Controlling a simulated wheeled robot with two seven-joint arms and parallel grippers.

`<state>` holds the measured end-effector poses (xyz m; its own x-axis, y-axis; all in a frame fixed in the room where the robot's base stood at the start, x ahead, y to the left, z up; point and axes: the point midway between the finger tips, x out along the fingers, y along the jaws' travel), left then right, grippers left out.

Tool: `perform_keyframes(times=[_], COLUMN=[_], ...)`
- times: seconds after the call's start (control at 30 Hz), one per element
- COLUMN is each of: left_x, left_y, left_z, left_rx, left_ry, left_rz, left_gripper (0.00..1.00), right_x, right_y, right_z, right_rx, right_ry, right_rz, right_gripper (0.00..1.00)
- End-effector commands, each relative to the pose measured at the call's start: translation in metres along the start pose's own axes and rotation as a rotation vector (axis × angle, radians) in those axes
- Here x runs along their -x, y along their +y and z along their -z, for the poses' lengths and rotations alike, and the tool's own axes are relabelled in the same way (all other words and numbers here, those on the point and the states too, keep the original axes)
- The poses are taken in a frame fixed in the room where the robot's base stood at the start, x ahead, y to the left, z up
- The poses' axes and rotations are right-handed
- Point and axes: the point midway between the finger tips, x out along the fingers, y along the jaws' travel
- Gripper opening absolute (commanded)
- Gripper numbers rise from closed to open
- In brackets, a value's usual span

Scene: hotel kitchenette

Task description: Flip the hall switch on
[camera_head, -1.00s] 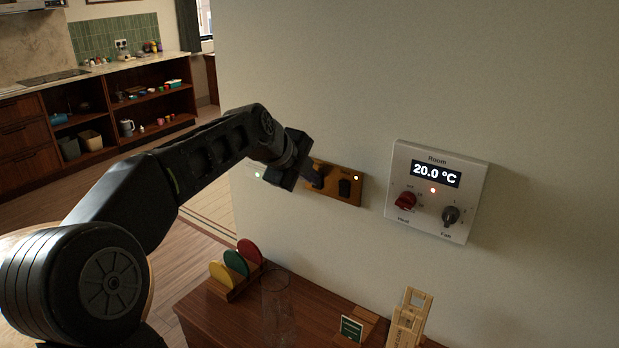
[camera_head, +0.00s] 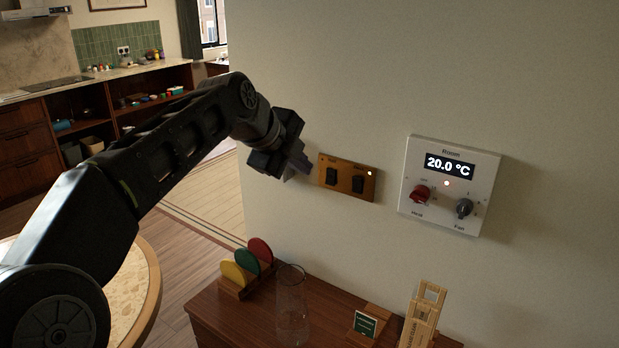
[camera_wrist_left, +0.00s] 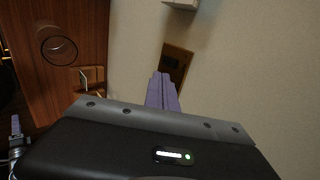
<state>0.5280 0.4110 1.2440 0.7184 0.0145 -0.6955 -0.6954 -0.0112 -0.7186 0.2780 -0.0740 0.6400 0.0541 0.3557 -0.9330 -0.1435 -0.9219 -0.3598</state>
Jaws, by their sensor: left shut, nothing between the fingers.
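A brass switch plate (camera_head: 347,177) with two dark rocker switches, a left one (camera_head: 331,176) and a right one (camera_head: 358,184), is on the wall. A small light glows at its upper right corner. The labels above the rockers are too small to read. My left gripper (camera_head: 299,167) is shut and empty, just left of the plate and apart from it. In the left wrist view the shut fingers (camera_wrist_left: 162,92) point toward the plate (camera_wrist_left: 176,62), whose rockers are mostly hidden or dark there.
A white room thermostat (camera_head: 450,186) reading 20.0 °C is on the wall to the right. Below, a wooden cabinet top (camera_head: 240,316) holds a clear glass vase (camera_head: 291,305), a rack of coloured discs (camera_head: 246,268) and a small green sign (camera_head: 365,324). The wall above the plate is clear.

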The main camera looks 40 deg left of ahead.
Motion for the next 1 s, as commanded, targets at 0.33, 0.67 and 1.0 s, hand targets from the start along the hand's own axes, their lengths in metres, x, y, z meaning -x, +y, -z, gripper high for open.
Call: perform_keyframes(times=[0.33,0.67,1.0], left_x=[0.032,0.031,0.023], left_y=[-0.001,0.0,0.012], left_z=[0.0,0.001,0.0], left_rx=[0.001,0.0,0.0], left_ry=[0.001,0.002,0.003], left_rz=[0.0,-0.003,-0.044], left_gripper=[0.0,0.0,0.0], right_x=[-0.004,-0.005,-0.015], right_y=[0.001,0.002,0.005], right_z=[0.0,0.0,0.001], right_rx=[0.002,0.002,0.002], right_ry=[0.001,0.001,0.002], right_rz=[0.002,0.002,0.003], right_gripper=[0.73,0.73,0.73])
